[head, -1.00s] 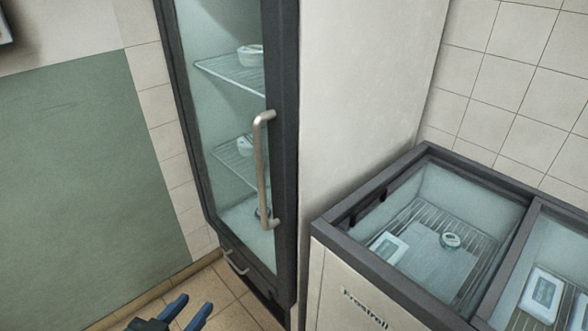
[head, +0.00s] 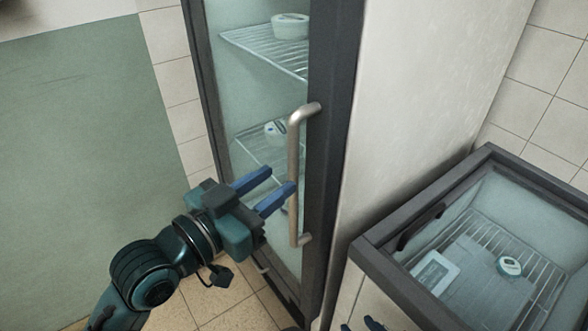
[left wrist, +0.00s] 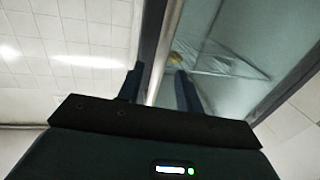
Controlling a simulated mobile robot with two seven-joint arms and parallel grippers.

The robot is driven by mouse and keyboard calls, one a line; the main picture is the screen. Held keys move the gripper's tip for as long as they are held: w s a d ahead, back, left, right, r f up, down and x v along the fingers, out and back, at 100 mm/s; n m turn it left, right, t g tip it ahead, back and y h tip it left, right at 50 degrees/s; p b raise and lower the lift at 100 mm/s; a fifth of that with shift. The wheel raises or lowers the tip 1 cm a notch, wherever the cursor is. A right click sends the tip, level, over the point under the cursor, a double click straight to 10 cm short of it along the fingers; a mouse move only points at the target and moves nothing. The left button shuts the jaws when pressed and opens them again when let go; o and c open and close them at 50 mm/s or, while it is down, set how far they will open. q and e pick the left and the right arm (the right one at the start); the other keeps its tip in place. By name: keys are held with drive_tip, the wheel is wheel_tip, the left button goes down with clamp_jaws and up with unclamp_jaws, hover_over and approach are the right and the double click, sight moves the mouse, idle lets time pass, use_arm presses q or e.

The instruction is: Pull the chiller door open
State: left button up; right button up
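The chiller is a tall cabinet with a glass door (head: 260,95) in a dark frame, and the door looks shut. Its long metal handle (head: 294,165) stands upright on the right side of the glass. My left gripper (head: 280,179) is open, its two blue fingers pointing at the handle from the left, tips close to the bar.
A low chest freezer (head: 395,275) with a glass top stands to the right of the chiller. White containers sit on the chiller's wire shelves (head: 265,50). A green wall panel (head: 80,140) is at the left. Tiled floor (head: 235,310) is visible below.

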sight(289, 171)
use_arm(q)
drive_tip(key=x, duration=0.5)
drive_tip(key=shift+w+d+r, duration=0.1)
drive_tip(key=shift+w+d, duration=0.1)
drive_tip(key=shift+c, duration=0.6)
clamp_jaws()
